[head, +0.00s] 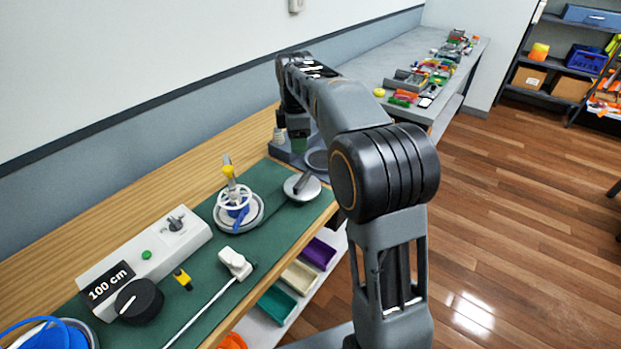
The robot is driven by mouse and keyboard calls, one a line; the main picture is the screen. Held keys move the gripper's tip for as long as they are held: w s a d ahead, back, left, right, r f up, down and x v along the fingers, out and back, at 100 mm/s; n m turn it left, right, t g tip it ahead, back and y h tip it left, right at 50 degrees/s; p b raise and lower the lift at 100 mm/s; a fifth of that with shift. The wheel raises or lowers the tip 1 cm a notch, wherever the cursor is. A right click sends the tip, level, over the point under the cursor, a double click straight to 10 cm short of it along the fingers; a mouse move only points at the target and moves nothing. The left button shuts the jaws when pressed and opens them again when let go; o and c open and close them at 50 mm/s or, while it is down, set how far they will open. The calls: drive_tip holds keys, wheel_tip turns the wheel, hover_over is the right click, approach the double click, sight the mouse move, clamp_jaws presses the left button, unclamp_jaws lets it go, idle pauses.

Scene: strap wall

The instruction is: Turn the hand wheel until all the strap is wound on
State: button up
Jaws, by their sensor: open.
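A white spoked hand wheel (235,198) with a yellow part on top stands over a round metal base on the green mat. Some blue material, perhaps strap, shows beneath the wheel. A larger blue coil (48,337) that looks like strap lies at the lower left corner, cut off by the picture edge. My gripper (298,147) hangs down at the far end of the mat, behind and to the right of the wheel and apart from it. It is open; its fingers are small and dark here, partly hard to make out.
A white block (235,263) with a pale rod lies on the mat. A metal disc with a dark handle (302,186) sits right of the wheel. Coloured bins are below.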

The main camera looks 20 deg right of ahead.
sight(303, 178)
drive_tip(key=f+n, duration=0.3)
drive_tip(key=f, duration=0.1)
drive_tip(key=f+n+b, duration=0.1)
drive_tip(key=f+n, duration=0.3)
drive_tip(key=f, duration=0.1)
drive_tip(key=d+f+n, duration=0.1)
drive_tip(key=f+n, duration=0.2)
drive_tip(key=f, duration=0.1)
drive_tip(key=shift+f+n, duration=0.2)
drive_tip(key=shift+n, duration=0.1)
idle(0.3)
clamp_jaws()
